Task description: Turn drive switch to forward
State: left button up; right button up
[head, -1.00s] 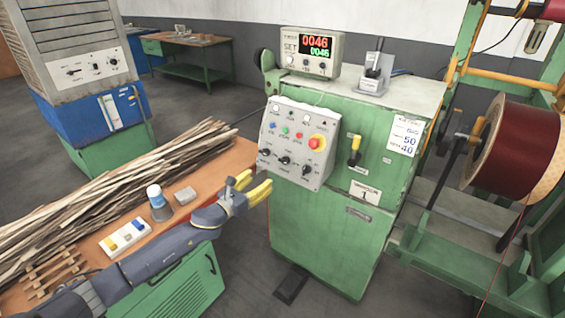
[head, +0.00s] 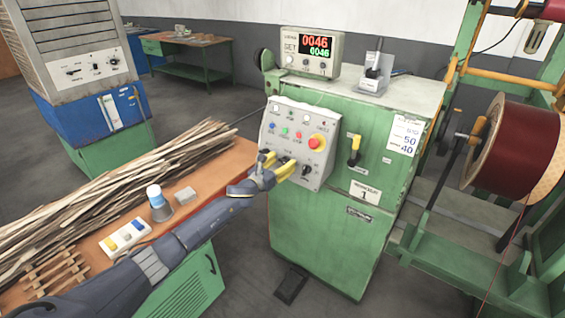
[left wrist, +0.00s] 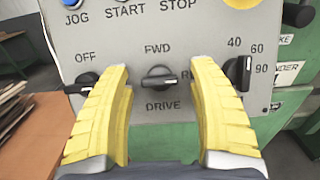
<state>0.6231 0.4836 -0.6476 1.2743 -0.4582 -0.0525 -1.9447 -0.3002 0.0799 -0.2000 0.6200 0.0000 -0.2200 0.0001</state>
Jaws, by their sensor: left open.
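The drive switch (left wrist: 159,82) is a black rotary knob on the grey control panel (head: 312,178), between the labels FWD above and DRIVE below. In the left wrist view its bar lies roughly horizontal, with a label partly hidden at its right. My left gripper (head: 271,168) is open in front of the panel's lower knobs. In the left wrist view its yellow fingers (left wrist: 160,110) stand on either side of the drive switch, apart from it. In the head view the gripper largely hides this knob. My right gripper is not in view.
A black knob marked OFF (left wrist: 84,82) lies left of the drive switch, and a speed knob (left wrist: 241,73) lies right, both close to the fingers. A red emergency button (head: 317,142) sits above. The orange bench (head: 228,160) with wooden strips is at left.

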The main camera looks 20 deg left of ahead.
pick_arm(q)
jog(key=shift+o, duration=0.2)
jog(key=shift+w, duration=0.15)
grip_shut()
dwell(0.3)
